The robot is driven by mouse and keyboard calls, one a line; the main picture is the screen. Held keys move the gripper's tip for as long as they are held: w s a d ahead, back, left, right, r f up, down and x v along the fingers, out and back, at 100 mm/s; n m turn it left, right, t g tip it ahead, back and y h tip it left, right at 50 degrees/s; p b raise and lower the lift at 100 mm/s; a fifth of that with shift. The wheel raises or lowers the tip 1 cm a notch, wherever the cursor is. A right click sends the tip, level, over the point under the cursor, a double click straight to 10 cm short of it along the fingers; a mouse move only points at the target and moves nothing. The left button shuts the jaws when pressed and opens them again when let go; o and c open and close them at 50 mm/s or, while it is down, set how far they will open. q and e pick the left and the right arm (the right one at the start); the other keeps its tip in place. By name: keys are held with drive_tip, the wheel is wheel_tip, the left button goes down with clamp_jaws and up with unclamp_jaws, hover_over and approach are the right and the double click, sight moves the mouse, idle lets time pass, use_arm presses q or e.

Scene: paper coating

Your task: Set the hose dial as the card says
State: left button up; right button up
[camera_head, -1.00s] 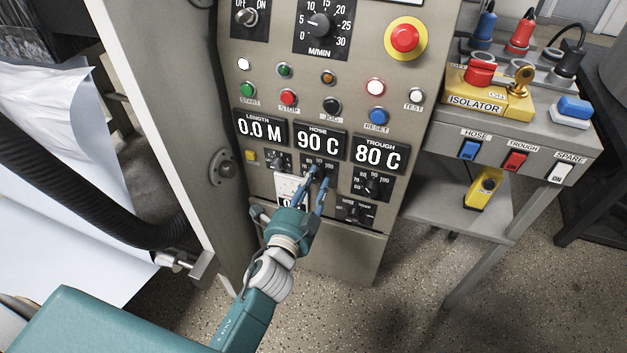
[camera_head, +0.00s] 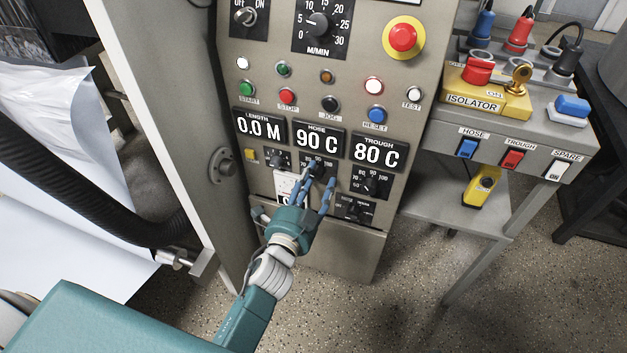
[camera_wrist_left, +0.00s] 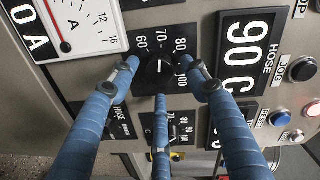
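The hose dial is a black knob (camera_wrist_left: 157,74) on a black scale plate, below the HOSE display (camera_head: 317,141), which reads 90 C. In the left wrist view its scale shows 60, 70, 80 and 100; a blue finger covers part of it. A short white mark shows on the knob, but I cannot tell its exact setting. My left gripper (camera_head: 319,174) is at the dial. Its blue fingers also show in the left wrist view (camera_wrist_left: 161,76), spread around the knob with visible gaps. No card can be made out. My right gripper is out of view.
The trough dial (camera_head: 371,186) sits just right of my fingers, and a white gauge (camera_wrist_left: 82,25) is beside the hose dial. The emergency stop (camera_head: 404,37) is higher up. A side stand with an isolator (camera_head: 474,100) and switches is at the right.

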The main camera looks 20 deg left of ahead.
use_arm(q)
drive_tip(key=shift+a, duration=0.15)
drive_tip(key=shift+s, duration=0.3)
drive_tip(key=s, duration=1.1)
drive_tip(key=shift+s+r, duration=0.15)
drive_tip(key=shift+r, duration=0.2)
drive_tip(key=shift+a, duration=0.1)
